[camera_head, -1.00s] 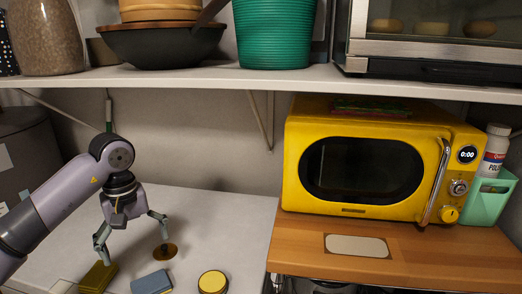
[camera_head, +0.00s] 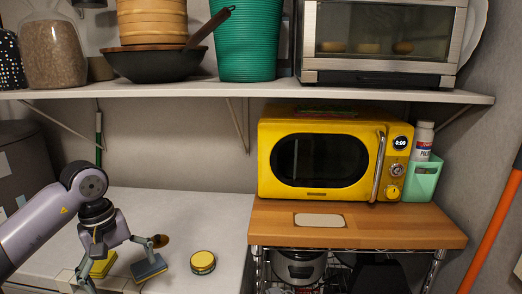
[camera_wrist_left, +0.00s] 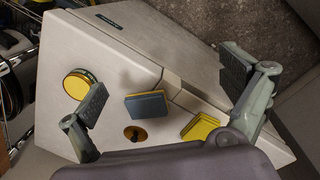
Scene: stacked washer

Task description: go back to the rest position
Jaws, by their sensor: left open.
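My left gripper (camera_head: 121,264) is open and empty above the white washer top (camera_head: 190,215), with its fingers pointing down and spread wide. In the left wrist view the left gripper (camera_wrist_left: 165,103) also shows its two fingers far apart with nothing between the pads. Below it lie a blue-grey sponge (camera_head: 149,268) and a yellow block (camera_head: 103,264); both also show in the wrist view. My right gripper is not in view.
A yellow microwave (camera_head: 330,160) stands on a wooden-topped rack (camera_head: 420,232) at right, beside a green holder (camera_head: 423,180) with a white bottle. A shelf (camera_head: 190,90) with a wok, green basket and oven runs above. An orange pole (camera_head: 497,225) stands far right.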

